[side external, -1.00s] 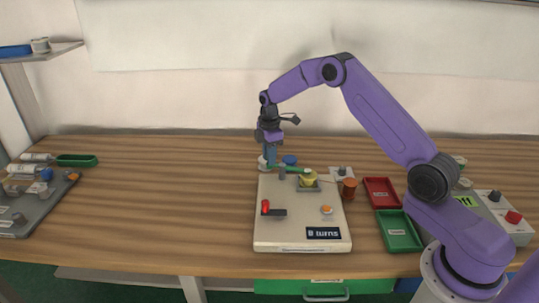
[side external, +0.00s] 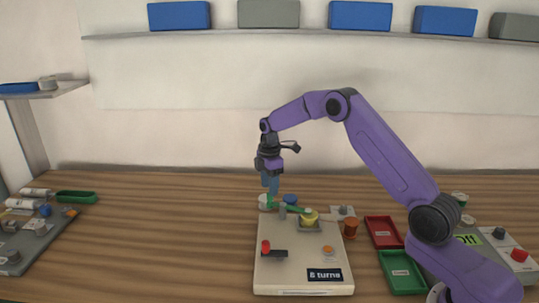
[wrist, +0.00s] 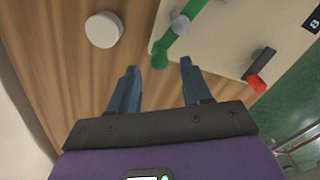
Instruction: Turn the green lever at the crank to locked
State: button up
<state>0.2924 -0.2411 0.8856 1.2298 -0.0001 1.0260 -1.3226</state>
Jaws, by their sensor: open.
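In the wrist view the lever (wrist: 181,34) ends in a rounded green tip. My gripper (side external: 271,192) points down at that outer end. In the wrist view its two blue fingers (wrist: 158,67) are open, with the lever tip showing between them. I cannot tell whether either finger touches it. No locked mark is readable.
The cream panel (side external: 275,275) also bears a red-ended dark handle (side external: 268,250), an orange button (side external: 328,250) and an "8 turns" label (side external: 324,275). A white round piece (wrist: 103,30) lies left of the lever. Red (side external: 382,232) and green (side external: 401,272) trays stand right.

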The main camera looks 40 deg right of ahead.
notch_tip(320, 180, up, 14)
jog(key=shift+f, duration=0.25)
dwell(0.3)
jog(key=s+a+r+m, duration=0.1)
jog(key=s+a+r, duration=0.1)
jog(key=s+a, duration=1.6)
jog(key=s+d+f, duration=0.2)
jog(key=s+d, duration=0.1)
jog(key=s, duration=1)
jog(key=s+d+f+m, duration=0.1)
jog(key=s+d+f, duration=0.2)
jog(key=s, duration=1.1)
jog(key=shift+d+f, duration=0.15)
